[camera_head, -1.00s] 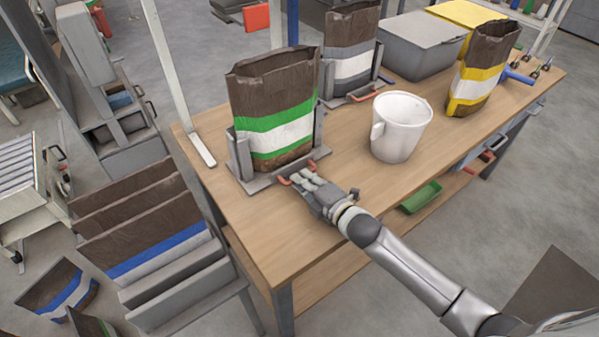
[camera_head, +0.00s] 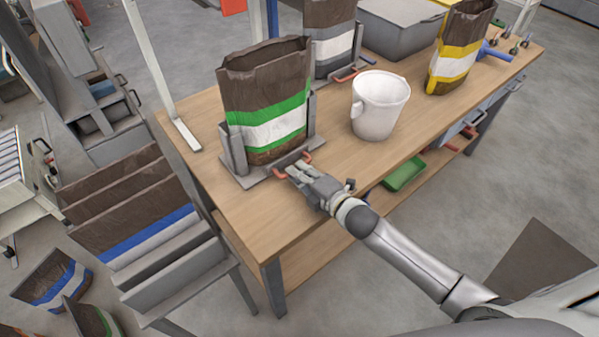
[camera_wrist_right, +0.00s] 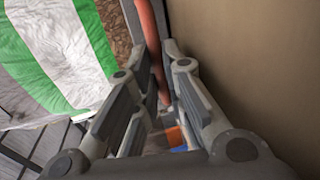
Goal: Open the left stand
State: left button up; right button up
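The left stand (camera_head: 232,157) is a grey bracket on the workbench. It holds an upright brown bag (camera_head: 268,100) with green and white bands, which also shows in the right wrist view (camera_wrist_right: 50,40). A red handle (camera_head: 279,172) sits at the stand's front; its middle is hidden behind my right gripper (camera_head: 297,170). In the right wrist view the red handle (camera_wrist_right: 153,40) runs between the fingers of my right gripper (camera_wrist_right: 158,65). The fingers look closed in on it. My left gripper is not in view.
A white bucket (camera_head: 380,108) stands right of the stand. Behind are a second stand with a white-banded bag (camera_head: 330,42), a grey bin (camera_head: 402,38) and a yellow-banded bag (camera_head: 460,50). Bare bench (camera_head: 250,205) lies in front. Blue-banded bags (camera_head: 135,237) stand at lower left.

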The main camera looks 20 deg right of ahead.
jog(key=shift+o, duration=0.4)
jog(key=shift+s, duration=0.15)
jog(key=v, duration=1.1)
jog(key=shift+s+d, duration=0.25)
jog(key=shift+s, duration=0.05)
